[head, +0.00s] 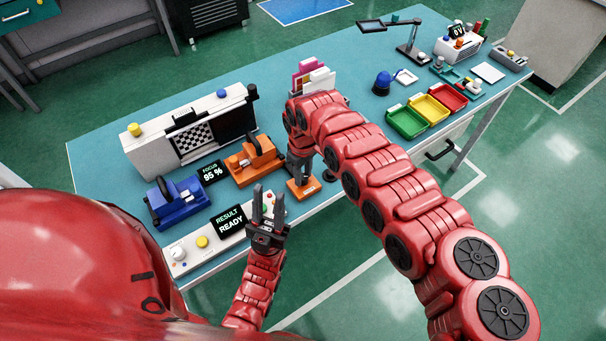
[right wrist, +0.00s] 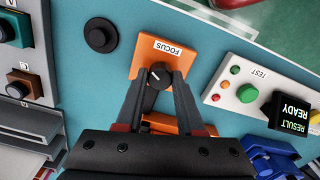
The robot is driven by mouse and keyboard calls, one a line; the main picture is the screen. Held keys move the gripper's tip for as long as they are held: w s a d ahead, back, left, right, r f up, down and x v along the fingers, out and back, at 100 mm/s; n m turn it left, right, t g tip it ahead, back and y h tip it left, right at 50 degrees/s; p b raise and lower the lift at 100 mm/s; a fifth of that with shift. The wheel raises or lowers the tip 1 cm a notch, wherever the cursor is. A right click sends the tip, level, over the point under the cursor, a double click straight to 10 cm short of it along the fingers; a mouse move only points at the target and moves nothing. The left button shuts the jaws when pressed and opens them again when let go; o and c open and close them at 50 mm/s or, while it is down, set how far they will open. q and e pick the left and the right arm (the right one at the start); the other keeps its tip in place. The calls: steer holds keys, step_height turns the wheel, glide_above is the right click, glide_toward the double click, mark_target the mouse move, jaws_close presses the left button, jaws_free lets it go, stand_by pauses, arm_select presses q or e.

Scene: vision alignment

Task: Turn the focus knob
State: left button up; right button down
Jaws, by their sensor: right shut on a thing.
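The focus knob (right wrist: 158,76) is black and sits on an orange block labelled FOCUS (right wrist: 178,57). In the head view the orange block (head: 304,190) lies near the table's front edge, and my right arm hides the knob. My right gripper (right wrist: 159,80) points down and is shut on the knob, one finger on each side. A small display (head: 211,173) reads FOCUS 95 %. My left gripper (head: 268,203) is open and empty, its fingers apart over the front edge, beside the RESULT READY display (head: 230,221).
A blue fixture (head: 177,203) and an orange fixture (head: 253,160) stand before the white checkerboard unit (head: 165,157). A white test panel (right wrist: 246,92) with coloured buttons is near my left gripper. Green, yellow and red trays (head: 408,122) lie at the right.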

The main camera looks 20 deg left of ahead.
mark_target(303, 177)
steer(key=shift+f, duration=0.1)
steer(key=c, duration=0.5)
jaws_free()
step_height(303, 177, up, 18)
steer(key=b, duration=0.3)
steer(key=shift+f+b, duration=0.2)
steer(key=shift+b, duration=0.2)
